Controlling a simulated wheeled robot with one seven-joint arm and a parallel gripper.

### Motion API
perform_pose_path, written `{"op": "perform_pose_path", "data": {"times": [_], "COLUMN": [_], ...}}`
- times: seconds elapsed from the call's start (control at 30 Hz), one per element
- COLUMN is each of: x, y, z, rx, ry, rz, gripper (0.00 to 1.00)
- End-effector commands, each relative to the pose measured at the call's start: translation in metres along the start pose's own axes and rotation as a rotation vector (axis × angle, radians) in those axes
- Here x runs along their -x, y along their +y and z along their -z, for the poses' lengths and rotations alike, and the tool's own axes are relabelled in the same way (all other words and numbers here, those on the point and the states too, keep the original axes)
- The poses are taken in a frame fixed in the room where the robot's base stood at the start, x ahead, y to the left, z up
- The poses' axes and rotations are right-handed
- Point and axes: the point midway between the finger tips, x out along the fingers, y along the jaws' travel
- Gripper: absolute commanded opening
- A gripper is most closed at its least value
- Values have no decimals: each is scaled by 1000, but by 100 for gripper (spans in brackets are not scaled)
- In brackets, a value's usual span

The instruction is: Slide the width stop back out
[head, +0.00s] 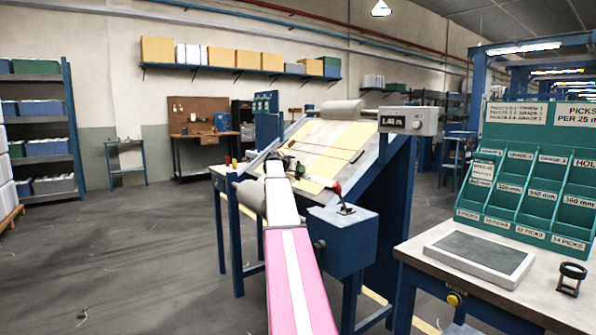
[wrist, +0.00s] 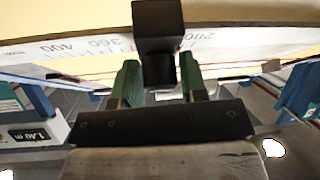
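In the wrist view, a black block with a narrower lower stem (wrist: 158,65), apparently the width stop, stands at the pale ruler strip (wrist: 85,48), which is printed with numbers such as 400 and 360. The green fingers of my gripper (wrist: 160,82) lie on either side of the stem, very close to it. I cannot tell whether they press on it. In the head view, my gripper (head: 284,164) is at the lower edge of the sloped board (head: 335,140), small and partly hidden by my own arm. The stop cannot be made out clearly there.
A grey display box (head: 408,121) reading about 1.40 m sits at the board's upper right. A blue box (head: 345,235) with a small lever is right of my arm. A bench (head: 480,290) with a green sorting rack (head: 530,190) stands at right. Open floor lies left.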

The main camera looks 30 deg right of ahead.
Motion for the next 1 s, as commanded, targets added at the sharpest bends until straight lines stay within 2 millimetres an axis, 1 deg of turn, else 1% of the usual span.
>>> {"op": "perform_pose_path", "data": {"times": [0.13, 0.27, 0.37, 0.6, 0.7, 0.8, 1.0], "x": [1, 3, 6, 15, 17, 16, 16], "y": [2, 16, 36, 100, 117, 122, 123], "z": [0, -4, -8, -20, -23, -23, -23], "rx": [1, 1, 1, 1, 2, 3, 6], "ry": [0, 0, 0, 1, 1, 1, 0], "rz": [1, 1, 0, 1, 1, 1, -2], "gripper": [0, 0, 0, 0, 0, 0, 0]}}
